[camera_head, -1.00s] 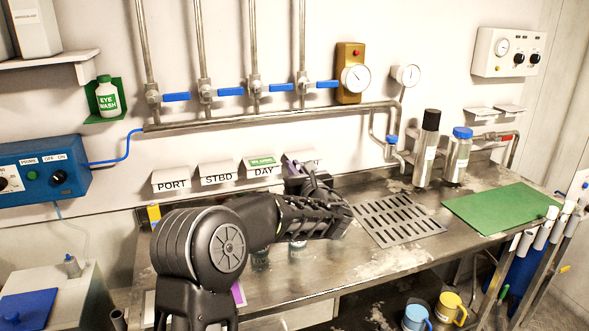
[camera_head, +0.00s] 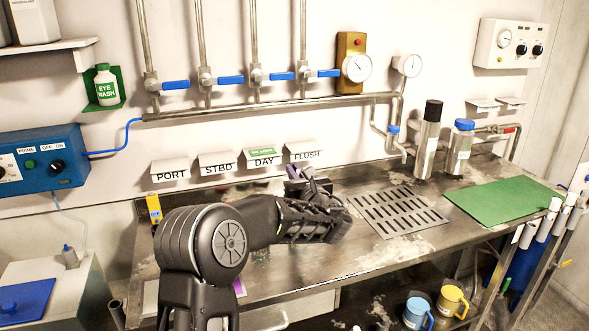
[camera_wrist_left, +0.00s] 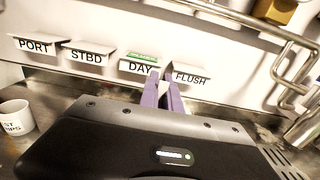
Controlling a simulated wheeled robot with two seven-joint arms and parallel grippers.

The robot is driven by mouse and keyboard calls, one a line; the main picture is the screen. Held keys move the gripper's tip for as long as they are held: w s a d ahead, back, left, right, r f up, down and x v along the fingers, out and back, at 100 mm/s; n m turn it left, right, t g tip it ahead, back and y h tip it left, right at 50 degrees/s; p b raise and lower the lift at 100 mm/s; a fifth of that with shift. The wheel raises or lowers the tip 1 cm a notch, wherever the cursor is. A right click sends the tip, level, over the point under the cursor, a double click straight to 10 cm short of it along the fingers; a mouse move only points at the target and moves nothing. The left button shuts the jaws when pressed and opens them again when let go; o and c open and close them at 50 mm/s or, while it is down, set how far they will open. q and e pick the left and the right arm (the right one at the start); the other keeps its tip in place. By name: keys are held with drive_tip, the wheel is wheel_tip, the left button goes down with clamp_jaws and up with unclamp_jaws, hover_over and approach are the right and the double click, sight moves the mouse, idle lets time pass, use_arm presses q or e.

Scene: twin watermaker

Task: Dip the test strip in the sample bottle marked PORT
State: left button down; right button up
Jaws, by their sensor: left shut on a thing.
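My left gripper (camera_head: 308,178) is raised over the back of the steel bench, in front of the wall signs. In the left wrist view its purple fingertips (camera_wrist_left: 167,88) are close together, shut on a thin thing taken to be the test strip; only a pale sliver shows between them. A white cup (camera_wrist_left: 15,118) with partly readable lettering ending in "IPS" stands at the left. The PORT sign (camera_head: 170,171) is leftmost on the wall and also shows in the left wrist view (camera_wrist_left: 34,46). No bottle marked PORT can be made out; my arm covers much of the bench below the signs.
Signs STBD (camera_head: 217,163), DAY (camera_head: 263,158) and FLUSH (camera_head: 304,151) continue rightward. A yellow item (camera_head: 154,208) stands at the bench's left end. A drain grate (camera_head: 397,211), green mat (camera_head: 505,200) and two tall bottles (camera_head: 429,140) (camera_head: 459,147) are to the right.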

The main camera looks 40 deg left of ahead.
use_arm(q)
wheel_tip(320, 180, down, 8)
drive_tip(key=b, duration=0.6)
drive_tip(key=shift+r, duration=0.25)
drive_tip(key=shift+r, duration=0.1)
idle(2.2)
wheel_tip(320, 180, up, 11)
drive_tip(key=p, duration=0.6)
idle(0.6)
